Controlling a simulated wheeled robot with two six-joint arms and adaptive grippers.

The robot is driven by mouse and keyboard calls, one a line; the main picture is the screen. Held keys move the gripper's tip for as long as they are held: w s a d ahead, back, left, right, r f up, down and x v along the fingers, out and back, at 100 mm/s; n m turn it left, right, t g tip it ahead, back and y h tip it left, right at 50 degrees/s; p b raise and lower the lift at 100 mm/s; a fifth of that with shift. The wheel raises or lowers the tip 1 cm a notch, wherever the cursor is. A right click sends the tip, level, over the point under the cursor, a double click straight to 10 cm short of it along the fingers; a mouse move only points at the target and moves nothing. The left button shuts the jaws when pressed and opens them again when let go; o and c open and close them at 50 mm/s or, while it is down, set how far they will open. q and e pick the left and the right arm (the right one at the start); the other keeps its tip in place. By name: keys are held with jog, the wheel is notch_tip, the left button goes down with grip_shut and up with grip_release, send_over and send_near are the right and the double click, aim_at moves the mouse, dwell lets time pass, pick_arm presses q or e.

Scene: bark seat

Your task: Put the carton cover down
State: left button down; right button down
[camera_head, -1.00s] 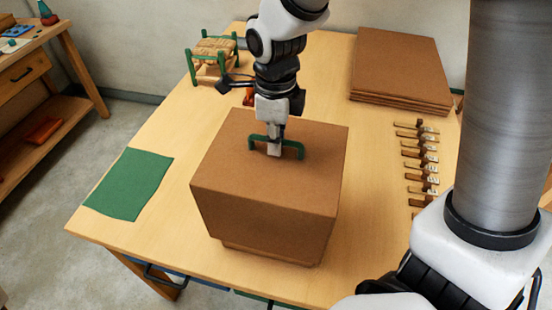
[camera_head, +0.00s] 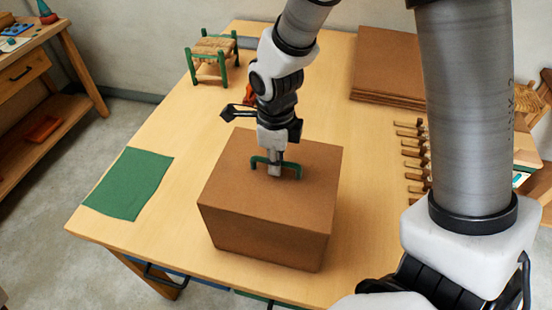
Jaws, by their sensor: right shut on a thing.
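The carton cover (camera_head: 262,205) is a brown box-shaped cover with a green handle (camera_head: 293,168) on its flat top. It stands level near the middle front of the wooden table, its lower edge at or very near the tabletop; I cannot tell whether it touches. My right gripper (camera_head: 274,170) points down from above and is shut on the green handle. What is under the cover is hidden. My left gripper is not in view.
A green cloth (camera_head: 129,184) lies at the table's left. A small green-framed stool (camera_head: 213,58) with a woven seat stands at the back left. Stacked brown sheets (camera_head: 385,62) lie at the back right. Several small tools (camera_head: 411,152) line the right side, partly behind my arm.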

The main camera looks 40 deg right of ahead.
jog(key=c, duration=1.2)
grip_release()
jog(key=shift+s+r, duration=0.1)
jog(key=shift+r, duration=0.05)
jog(key=shift+r+p, duration=0.3)
notch_tip(320, 180, up, 12)
jog(key=shift+r, duration=0.25)
